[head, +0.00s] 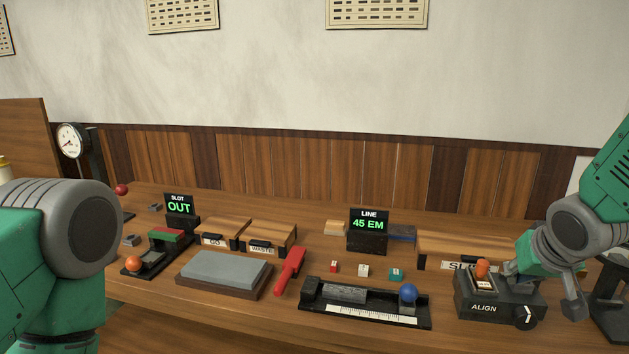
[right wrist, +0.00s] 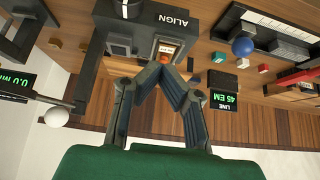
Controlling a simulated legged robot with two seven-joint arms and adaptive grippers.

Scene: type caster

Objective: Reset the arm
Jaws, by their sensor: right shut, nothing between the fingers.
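My right arm (head: 575,225) reaches in from the right of the head view. My right gripper (head: 512,268) is shut and empty, close beside the orange knob (head: 482,268) on the black ALIGN box (head: 484,308). In the right wrist view the fingertips (right wrist: 166,72) meet just by the orange knob (right wrist: 165,59); I cannot tell whether they touch it. My left arm (head: 65,240) shows at the left edge of the head view, but its gripper is out of view.
A black tray (head: 345,309) with a blue ball (head: 408,293) lies left of the ALIGN box. A red-handled tool (head: 290,270), a grey slab (head: 223,268) and small blocks stand farther left. The LINE display (head: 369,231) reads 45 EM; the SLOT display (head: 180,210) reads OUT.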

